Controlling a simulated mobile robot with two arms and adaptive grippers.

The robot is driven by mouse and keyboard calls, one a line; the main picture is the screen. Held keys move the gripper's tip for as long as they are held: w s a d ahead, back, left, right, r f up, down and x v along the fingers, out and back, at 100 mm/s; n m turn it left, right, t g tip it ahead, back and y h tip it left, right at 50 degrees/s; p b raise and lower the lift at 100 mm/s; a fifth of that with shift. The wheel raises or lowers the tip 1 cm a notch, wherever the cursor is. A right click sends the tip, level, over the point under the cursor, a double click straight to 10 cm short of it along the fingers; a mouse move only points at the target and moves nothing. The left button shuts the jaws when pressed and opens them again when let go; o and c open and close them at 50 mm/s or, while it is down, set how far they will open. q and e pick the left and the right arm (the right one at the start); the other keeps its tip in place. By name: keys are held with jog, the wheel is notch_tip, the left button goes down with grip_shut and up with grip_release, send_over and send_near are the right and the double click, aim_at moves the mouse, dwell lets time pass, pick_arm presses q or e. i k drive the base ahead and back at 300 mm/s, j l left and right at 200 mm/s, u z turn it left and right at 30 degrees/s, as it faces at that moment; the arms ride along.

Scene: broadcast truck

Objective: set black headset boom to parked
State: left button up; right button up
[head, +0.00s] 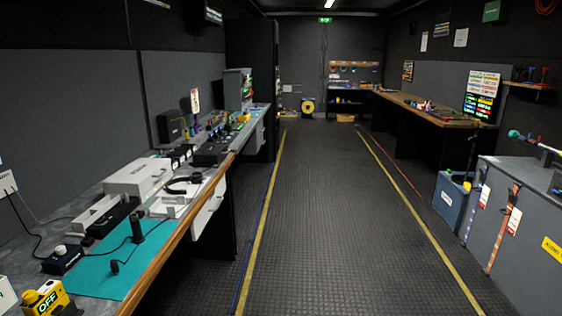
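A black headset (184,184) lies on the long bench along the left wall, beside a white box-shaped unit. Its headband shows as a dark curve over a pale surface. Its boom is too small to make out, so I cannot tell its position. Neither of my grippers is in view.
The bench (60,226) has a wooden front edge. It carries a teal mat (95,275), a white unit (138,177) and a yellow OFF block (47,298). Grey cases (520,225) stand at right. The floor aisle (330,220) between yellow lines is clear.

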aim_at(181, 192)
jog(key=i+u, duration=0.15)
jog(key=i, duration=0.35)
jog(key=i+l+u, duration=0.2)
jog(key=i, duration=0.3)
jog(key=i+u, duration=0.15)
jog(key=i, duration=0.35)
jog(key=i+l+u, duration=0.2)
jog(key=i, duration=0.25)
jog(key=i+l+u, duration=0.15)
jog(key=i+l, duration=0.25)
jog(key=i, duration=0.1)
